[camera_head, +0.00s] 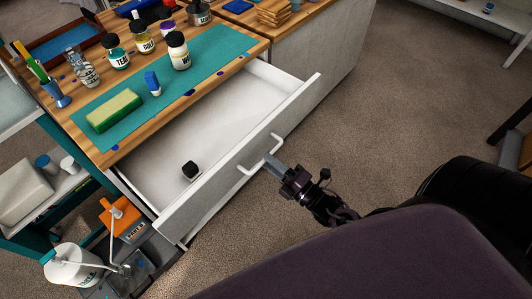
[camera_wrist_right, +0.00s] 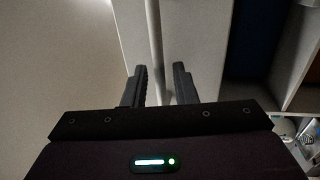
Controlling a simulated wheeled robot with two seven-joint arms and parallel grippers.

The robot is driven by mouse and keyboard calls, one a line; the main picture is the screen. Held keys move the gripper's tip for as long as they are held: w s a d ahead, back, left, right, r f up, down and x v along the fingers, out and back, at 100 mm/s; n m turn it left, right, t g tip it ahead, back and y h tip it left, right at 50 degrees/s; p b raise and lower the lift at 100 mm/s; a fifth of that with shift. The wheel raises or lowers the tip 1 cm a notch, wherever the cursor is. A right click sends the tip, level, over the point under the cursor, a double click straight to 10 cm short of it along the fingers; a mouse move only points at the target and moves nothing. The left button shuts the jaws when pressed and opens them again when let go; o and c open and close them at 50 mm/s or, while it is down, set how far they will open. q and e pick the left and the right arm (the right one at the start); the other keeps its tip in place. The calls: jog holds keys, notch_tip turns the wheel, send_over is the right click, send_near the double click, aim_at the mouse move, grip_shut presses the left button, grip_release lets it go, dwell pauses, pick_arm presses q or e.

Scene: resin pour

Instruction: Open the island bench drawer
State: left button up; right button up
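The island bench drawer (camera_head: 225,178) is pulled out from the bench, its white inside showing. It has a pale bar handle (camera_head: 262,157) on its front. A small dark block (camera_head: 190,170) lies inside. My right gripper (camera_head: 274,163) is at the handle. In the right wrist view, the fingers of my right gripper (camera_wrist_right: 161,84) are apart, with the handle bar (camera_wrist_right: 155,45) running between them; gaps show beside the bar. Whether a finger touches it is unclear. My left gripper is not in view.
The bench top carries a teal mat (camera_head: 150,108) with a green-yellow sponge (camera_head: 114,111), a blue bottle (camera_head: 152,83) and several labelled jars. A white jug (camera_head: 75,265) and an orange scale-like item (camera_head: 120,218) stand at lower left. The carpet (camera_head: 400,100) to the right is clear.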

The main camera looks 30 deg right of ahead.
jog(key=v, duration=0.5)
jog(key=shift+s, duration=0.2)
jog(key=s+d+f+m+g+h, duration=0.1)
jog(key=s+f+m+g+h, duration=0.15)
jog(key=f, duration=0.55)
jog(key=s+d+f+m+g+h+p, duration=0.1)
jog(key=d+f+m+g+h, duration=0.1)
jog(key=f+m, duration=0.35)
jog(key=s+d+f+m+g+h, duration=0.1)
jog(key=s+f+m+g+h, duration=0.15)
jog(key=f, duration=0.75)
jog(key=s+a+f+m+g+p, duration=0.1)
jog(key=s+a+f+m+g, duration=0.2)
jog(key=s+f, duration=0.4)
jog(key=s+a+f+m+g+p, duration=0.1)
jog(key=s+a+f+m+g, duration=0.2)
jog(key=s, duration=1)
notch_tip(320, 180, down, 6)
jog(key=m+g, duration=0.3)
jog(key=g, duration=0.2)
jog(key=shift+a+r, duration=0.2)
jog(key=shift+r, duration=0.05)
